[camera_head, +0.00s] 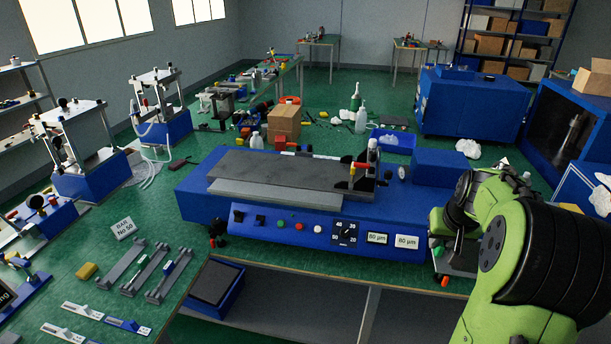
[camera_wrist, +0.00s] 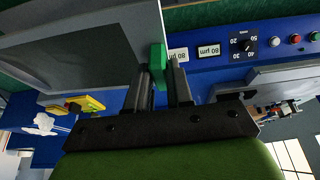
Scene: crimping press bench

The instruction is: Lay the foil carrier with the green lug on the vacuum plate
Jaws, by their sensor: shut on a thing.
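The blue press (camera_head: 300,215) stands on the bench in the head view. Its flat dark grey plate (camera_head: 275,170) lies on top, above a paler slab (camera_head: 270,195). In the wrist view the green lug (camera_wrist: 158,66) is between the two dark fingers of my gripper (camera_wrist: 164,82), which is shut on it. The foil carrier, a pale grey frame (camera_wrist: 118,22) around a darker sheet, extends to the left from the lug. The press's dial and labels are close behind the fingers. In the head view my arm fills the lower right, and I cannot make out the carrier there.
A red-and-black clamp-like fitting (camera_head: 360,170) stands at the right end of the press plate. A blue block (camera_head: 438,167) is right of it. Grey rails (camera_head: 147,268) and a yellow block (camera_head: 87,271) lie on the bench at left. A blue bin (camera_head: 215,285) is below the bench edge.

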